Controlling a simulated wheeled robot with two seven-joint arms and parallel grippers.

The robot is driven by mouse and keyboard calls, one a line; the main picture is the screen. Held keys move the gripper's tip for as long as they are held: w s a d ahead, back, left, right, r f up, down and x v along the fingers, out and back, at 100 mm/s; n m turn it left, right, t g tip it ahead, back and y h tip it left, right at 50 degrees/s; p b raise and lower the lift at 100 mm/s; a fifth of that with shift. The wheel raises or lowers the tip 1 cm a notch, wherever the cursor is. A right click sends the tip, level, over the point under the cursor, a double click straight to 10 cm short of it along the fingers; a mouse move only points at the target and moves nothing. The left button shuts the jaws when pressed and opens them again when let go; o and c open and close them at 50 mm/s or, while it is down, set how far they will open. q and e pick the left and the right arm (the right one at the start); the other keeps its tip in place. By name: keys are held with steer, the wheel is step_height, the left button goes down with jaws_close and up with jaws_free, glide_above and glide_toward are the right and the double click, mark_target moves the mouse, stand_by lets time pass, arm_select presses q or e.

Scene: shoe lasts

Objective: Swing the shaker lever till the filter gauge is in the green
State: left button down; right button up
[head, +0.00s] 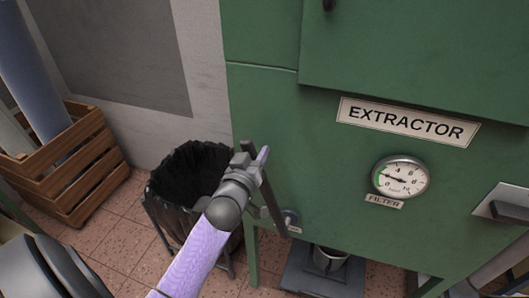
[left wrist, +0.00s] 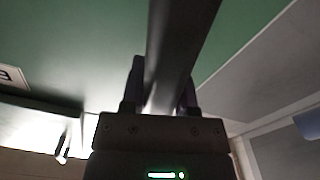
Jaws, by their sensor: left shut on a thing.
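The green extractor cabinet (head: 330,140) carries a round filter gauge (head: 400,177). Its needle points left, close to the green band on the left of the dial; the dial is too small to tell exactly where the tip lies. The dark shaker lever (head: 273,205) stands in front of the cabinet's left edge, tilted with its top to the left. My left gripper (head: 258,166) is shut on the lever's upper part. In the left wrist view the lever (left wrist: 178,45) runs between the two fingers of the gripper (left wrist: 160,92). My right gripper is out of view.
A bin with a black liner (head: 185,175) stands behind my left forearm. A wooden crate (head: 75,165) holding rolls is at the left. A metal container (head: 328,258) sits under the cabinet. A metal box with a black part (head: 505,210) juts out at the right.

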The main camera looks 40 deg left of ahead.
arm_select(q)
steer(key=shift+a, duration=0.1)
steer(key=c, duration=0.8)
jaws_free()
steer(key=o, duration=0.4)
steer(key=shift+a, duration=0.2)
steer(key=shift+o, duration=0.2)
steer(key=shift+d, duration=0.1)
steer(key=p+v, duration=0.1)
steer(key=v, duration=0.9)
steer(key=shift+p, duration=0.4)
